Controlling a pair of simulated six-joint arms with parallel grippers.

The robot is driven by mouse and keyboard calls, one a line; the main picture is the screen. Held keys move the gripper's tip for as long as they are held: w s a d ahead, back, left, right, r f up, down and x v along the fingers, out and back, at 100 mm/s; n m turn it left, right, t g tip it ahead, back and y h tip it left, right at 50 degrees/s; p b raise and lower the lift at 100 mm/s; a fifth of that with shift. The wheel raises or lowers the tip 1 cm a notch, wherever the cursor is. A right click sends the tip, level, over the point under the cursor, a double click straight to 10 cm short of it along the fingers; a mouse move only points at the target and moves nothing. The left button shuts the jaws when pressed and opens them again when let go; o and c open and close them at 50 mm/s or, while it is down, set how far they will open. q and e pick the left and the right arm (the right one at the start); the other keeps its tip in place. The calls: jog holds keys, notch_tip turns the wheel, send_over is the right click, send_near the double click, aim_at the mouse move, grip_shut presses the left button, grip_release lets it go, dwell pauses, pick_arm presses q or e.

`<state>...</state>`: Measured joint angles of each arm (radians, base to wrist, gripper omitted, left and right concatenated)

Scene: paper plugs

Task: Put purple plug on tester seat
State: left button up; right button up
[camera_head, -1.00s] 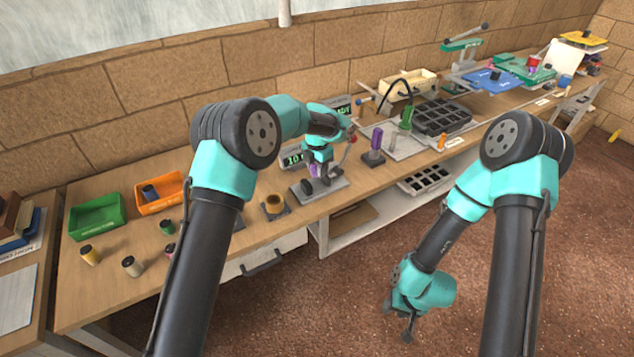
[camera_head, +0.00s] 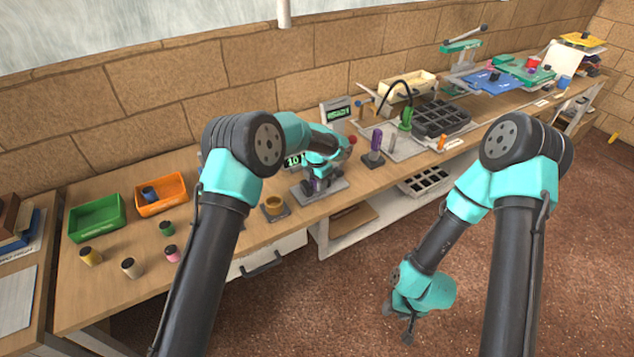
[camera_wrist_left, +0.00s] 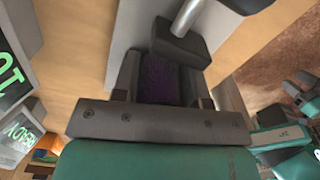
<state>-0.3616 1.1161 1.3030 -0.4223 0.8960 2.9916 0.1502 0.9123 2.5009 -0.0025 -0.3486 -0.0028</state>
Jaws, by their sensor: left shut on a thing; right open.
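My left gripper (camera_head: 316,188) is shut on the purple plug, down at the tester on the bench. In the left wrist view the purple plug (camera_wrist_left: 160,80) is dark and shaded between the fingers. The tester's grey base plate (camera_head: 335,185) lies under the gripper; it also shows in the left wrist view (camera_wrist_left: 127,35), with a dark block and grey rod (camera_wrist_left: 184,18) just beyond the plug. The seat itself is hidden by gripper and plug, so I cannot tell whether the plug touches it. My right gripper (camera_head: 408,322) is open and empty, low over the floor.
A dark ring holder (camera_head: 274,207) stands left of the tester. A purple-topped post (camera_head: 375,147) stands to its right. Behind are a READY display (camera_head: 337,112) and a red knob (camera_head: 352,140). Green (camera_head: 97,218) and orange (camera_head: 160,194) bins and several loose plugs are at left.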

pick_arm(q)
jog(key=shift+f, duration=0.15)
jog(key=o, duration=0.9)
notch_tip(320, 180, up, 12)
jog(key=shift+r, duration=0.2)
dwell(0.5)
